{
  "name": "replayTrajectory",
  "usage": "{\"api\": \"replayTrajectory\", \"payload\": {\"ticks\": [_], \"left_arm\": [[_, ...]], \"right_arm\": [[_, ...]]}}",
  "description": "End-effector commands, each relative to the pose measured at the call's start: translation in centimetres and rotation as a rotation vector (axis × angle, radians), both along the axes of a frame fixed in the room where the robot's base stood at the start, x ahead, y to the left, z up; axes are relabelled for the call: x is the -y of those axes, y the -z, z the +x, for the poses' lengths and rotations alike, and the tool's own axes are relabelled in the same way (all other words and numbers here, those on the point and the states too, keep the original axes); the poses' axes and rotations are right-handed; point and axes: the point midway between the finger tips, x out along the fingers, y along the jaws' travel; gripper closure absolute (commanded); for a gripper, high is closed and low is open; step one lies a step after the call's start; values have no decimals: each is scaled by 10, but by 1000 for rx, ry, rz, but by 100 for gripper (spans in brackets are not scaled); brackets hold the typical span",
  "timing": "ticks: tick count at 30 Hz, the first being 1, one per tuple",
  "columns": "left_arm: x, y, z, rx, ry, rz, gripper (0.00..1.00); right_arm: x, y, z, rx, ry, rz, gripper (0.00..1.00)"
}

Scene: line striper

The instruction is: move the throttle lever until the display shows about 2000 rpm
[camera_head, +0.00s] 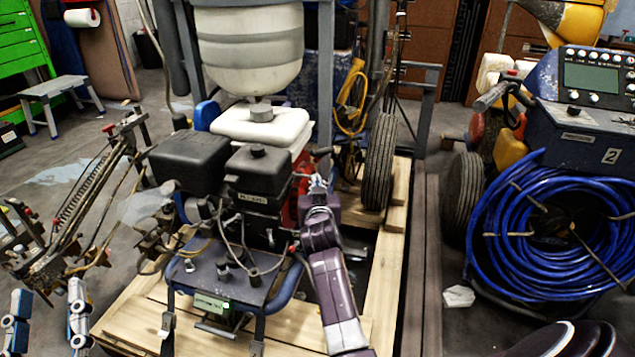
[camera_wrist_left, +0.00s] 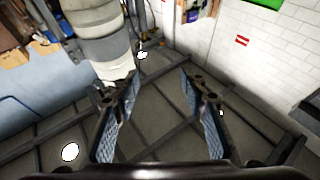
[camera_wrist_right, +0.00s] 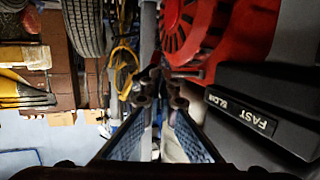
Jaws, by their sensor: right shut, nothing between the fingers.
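The line striper's engine (camera_head: 258,180) stands at the middle of the head view. A small greenish display (camera_head: 211,303) sits low on its front; its reading is too small to make out. In the right wrist view a black panel marked FAST (camera_wrist_right: 245,112) lies to the right of my right gripper (camera_wrist_right: 165,88). That gripper is shut and empty, at the engine's right side in the head view (camera_head: 318,182). I cannot clearly make out the throttle lever near its fingertips. My left gripper (camera_head: 48,300) is open and empty at the lower left, away from the engine (camera_wrist_left: 158,80).
A white banded tank (camera_head: 248,45) stands above and behind the engine. A wheel (camera_head: 378,165) and wooden pallet (camera_head: 388,270) are to its right. A coil of blue hose (camera_head: 520,225) is at far right. A spring-and-cable assembly (camera_head: 85,195) is at left.

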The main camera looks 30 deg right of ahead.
Motion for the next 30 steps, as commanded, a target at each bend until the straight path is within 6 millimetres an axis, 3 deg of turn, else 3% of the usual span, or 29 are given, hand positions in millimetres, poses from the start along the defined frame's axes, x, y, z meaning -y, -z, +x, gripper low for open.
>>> {"api": "replayTrajectory", "payload": {"ticks": [6,17,30], "left_arm": [[0,-8,-4,38,3,-11,60],[0,-5,-2,19,1,-6,60],[-7,79,15,-368,-23,99,60]], "right_arm": [[-1,0,0,1,0,1,100],[0,0,0,0,1,1,100],[12,-1,6,0,1,0,100]]}}
